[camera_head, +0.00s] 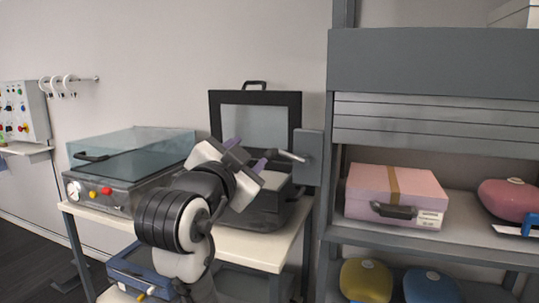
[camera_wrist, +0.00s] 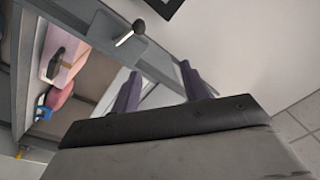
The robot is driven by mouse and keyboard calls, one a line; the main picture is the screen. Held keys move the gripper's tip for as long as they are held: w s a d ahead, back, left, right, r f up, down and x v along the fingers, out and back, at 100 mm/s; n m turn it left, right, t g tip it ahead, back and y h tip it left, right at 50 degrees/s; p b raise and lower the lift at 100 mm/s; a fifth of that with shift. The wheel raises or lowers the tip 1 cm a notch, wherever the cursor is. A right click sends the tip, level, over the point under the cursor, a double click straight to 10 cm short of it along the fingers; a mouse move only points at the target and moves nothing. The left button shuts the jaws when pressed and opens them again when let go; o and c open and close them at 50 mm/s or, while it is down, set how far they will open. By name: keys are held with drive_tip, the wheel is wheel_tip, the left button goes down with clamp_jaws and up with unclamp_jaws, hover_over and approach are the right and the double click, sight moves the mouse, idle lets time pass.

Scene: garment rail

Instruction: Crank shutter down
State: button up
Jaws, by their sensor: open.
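The grey slatted shutter (camera_head: 430,118) hangs a short way below its housing (camera_head: 430,62) on the shelf unit; the shelf opening below it is uncovered. The crank handle (camera_head: 292,156) is a pale grip sticking out of a grey box (camera_head: 309,158) on the unit's left post. It also shows in the wrist view (camera_wrist: 130,33), beyond my fingers. My gripper (camera_head: 247,155) is open, with purple fingers and nothing between them. In the head view its fingertips are just left of the handle, apart from it. In the wrist view my gripper (camera_wrist: 160,88) points towards the crank side.
A pink case (camera_head: 395,190) and a dark pink rounded case (camera_head: 508,198) stand on the shelf. A black open-lidded case (camera_head: 255,112) and a clear-lidded machine (camera_head: 120,170) stand on the table (camera_head: 240,247), close to my arm.

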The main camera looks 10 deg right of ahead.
sight(268, 157)
drive_tip(key=w+d+f+n+p, duration=0.1)
drive_tip(key=w+d+n, duration=0.1)
drive_tip(key=w, duration=0.2)
drive_tip(key=w+d+f+n+p, duration=0.1)
drive_tip(key=w+d+n, duration=0.1)
drive_tip(key=w+d, duration=0.1)
drive_tip(key=w+d+f+n+g+p, duration=0.1)
drive_tip(key=w+d+f+n, duration=0.1)
drive_tip(key=w, duration=0.3)
drive_tip(key=shift+w+d, duration=0.25)
drive_tip(key=shift+d, duration=0.15)
clamp_jaws()
